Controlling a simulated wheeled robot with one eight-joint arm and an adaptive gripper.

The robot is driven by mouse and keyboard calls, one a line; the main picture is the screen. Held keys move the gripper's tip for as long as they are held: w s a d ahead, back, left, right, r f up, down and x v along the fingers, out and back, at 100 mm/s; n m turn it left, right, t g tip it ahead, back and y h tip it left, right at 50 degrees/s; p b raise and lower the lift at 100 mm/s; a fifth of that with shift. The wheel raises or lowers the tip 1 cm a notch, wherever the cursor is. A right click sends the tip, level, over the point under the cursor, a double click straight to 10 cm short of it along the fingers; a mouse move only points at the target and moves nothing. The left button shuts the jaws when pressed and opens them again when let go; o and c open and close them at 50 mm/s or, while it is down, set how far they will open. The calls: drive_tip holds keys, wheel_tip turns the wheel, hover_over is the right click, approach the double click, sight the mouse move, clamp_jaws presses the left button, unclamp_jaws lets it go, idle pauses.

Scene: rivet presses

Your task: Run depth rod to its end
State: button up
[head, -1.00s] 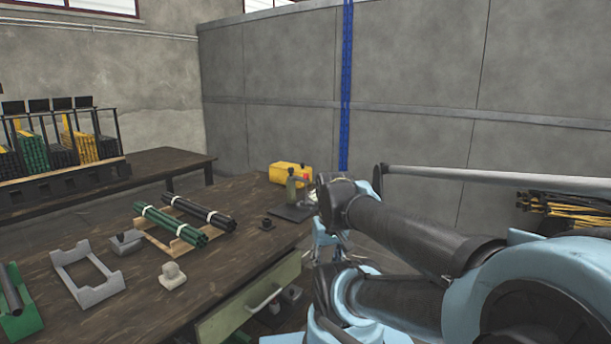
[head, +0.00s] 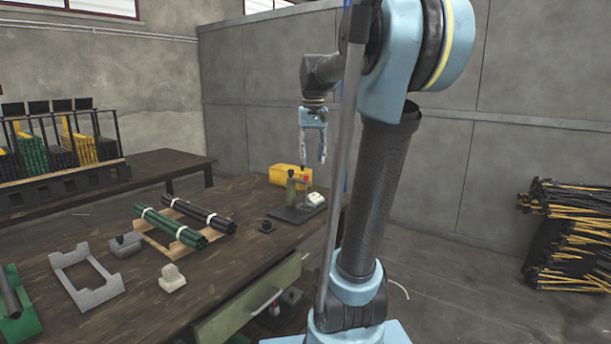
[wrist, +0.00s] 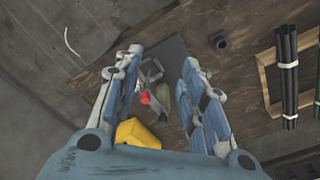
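My gripper (head: 313,160) is open and empty, pointing down in the air above the far right end of the workbench. In the wrist view its two fingers (wrist: 162,58) are well apart. Below it a dark mat (head: 284,211) carries an olive upright piece (head: 291,191), a red-topped piece (head: 306,180) and a white piece (head: 315,199). The wrist view shows the red knob (wrist: 145,97) and the olive piece (wrist: 164,95) between the fingers, lower down. I cannot tell which part is the depth rod.
A yellow box (head: 290,175) stands behind the mat. Bundles of green rods (head: 170,227) and black rods (head: 200,214) lie on a wooden frame.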

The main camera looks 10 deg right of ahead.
wheel_tip(320, 180, up, 7)
hover_over(306, 178)
drive_tip(key=w, duration=0.1)
drive_tip(key=shift+g, duration=0.4)
wheel_tip(306, 178, down, 17)
drive_tip(key=shift+w+d+f, duration=0.1)
drive_tip(key=shift+f, duration=0.05)
drive_tip(key=shift+c, duration=0.6)
clamp_jaws()
